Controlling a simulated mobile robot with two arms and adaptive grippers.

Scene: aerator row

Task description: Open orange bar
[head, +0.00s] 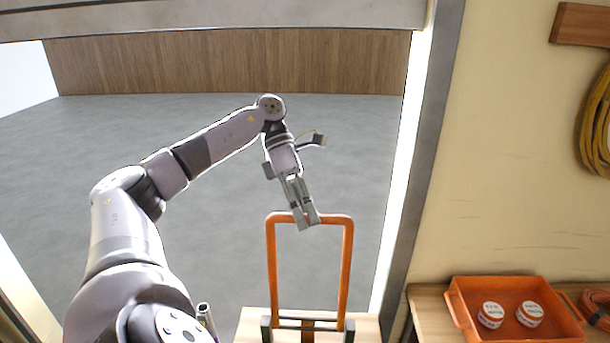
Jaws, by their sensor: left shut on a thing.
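The orange bar (271,262) is a U-shaped loop standing upright in the lower middle of the head view. Its lower ends meet a dark bracket (308,325) on a light wooden surface. My left gripper (305,222) comes down from above and is shut on the top rung of the bar, a little left of the rung's right corner. The fingers hide a short part of the rung. My right gripper is not in view.
An orange crate (458,308) with two white-and-red round things (529,314) stands on a wooden shelf at the lower right. A grey post (425,150) rises right of the bar. Open grey floor (350,150) lies beyond the bar.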

